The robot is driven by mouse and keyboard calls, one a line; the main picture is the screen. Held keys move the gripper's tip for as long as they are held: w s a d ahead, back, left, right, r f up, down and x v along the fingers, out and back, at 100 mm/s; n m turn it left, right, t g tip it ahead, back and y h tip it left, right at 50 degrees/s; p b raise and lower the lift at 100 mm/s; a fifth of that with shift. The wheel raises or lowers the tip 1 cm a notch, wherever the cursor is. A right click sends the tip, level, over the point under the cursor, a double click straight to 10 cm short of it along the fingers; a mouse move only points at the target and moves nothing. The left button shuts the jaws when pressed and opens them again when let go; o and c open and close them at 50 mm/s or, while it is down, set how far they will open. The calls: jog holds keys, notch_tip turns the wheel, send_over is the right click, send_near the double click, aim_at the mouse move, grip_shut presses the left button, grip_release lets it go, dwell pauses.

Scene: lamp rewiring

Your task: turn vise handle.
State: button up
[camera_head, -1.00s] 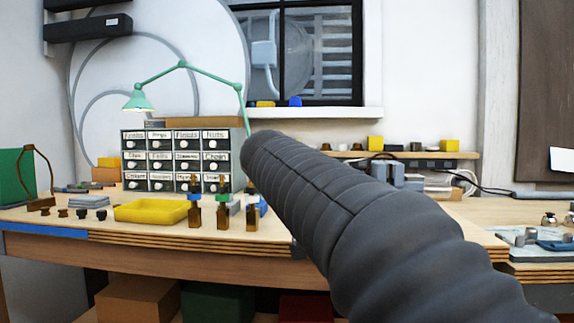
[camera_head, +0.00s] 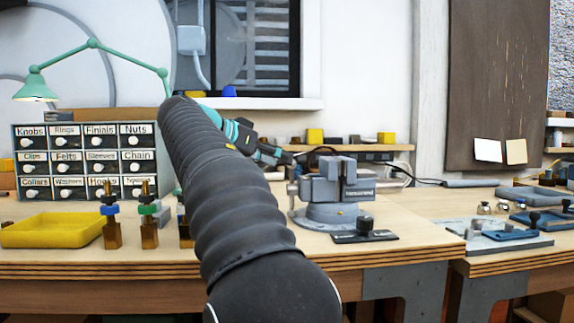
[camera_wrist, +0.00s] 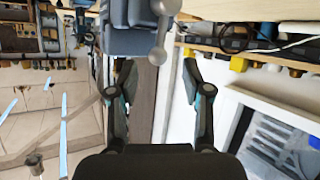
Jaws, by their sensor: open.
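The grey-blue vise (camera_head: 345,184) stands on the bench right of the middle in the head view, on a round base. Its handle (camera_head: 292,190) shows as a small silver bar at the left side of the vise. In the wrist view the vise body (camera_wrist: 128,28) fills the top, and the ball-ended silver handle (camera_wrist: 162,15) hangs in front of it. My gripper (camera_head: 284,157) is left of the vise, partly behind my arm. In the wrist view my gripper (camera_wrist: 155,75) is open and empty, with the handle just beyond the fingertips, apart from them.
A dark plate with a black knob (camera_head: 365,232) lies in front of the vise. A yellow tray (camera_head: 52,230) and several brass posts (camera_head: 112,233) stand at the left. A labelled drawer cabinet (camera_head: 82,158) stands behind them. A side bench (camera_head: 500,240) holds loose parts.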

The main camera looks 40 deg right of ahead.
aim_at(292, 189)
jog(key=x, duration=0.5)
jog(key=shift+s, duration=0.15)
grip_shut()
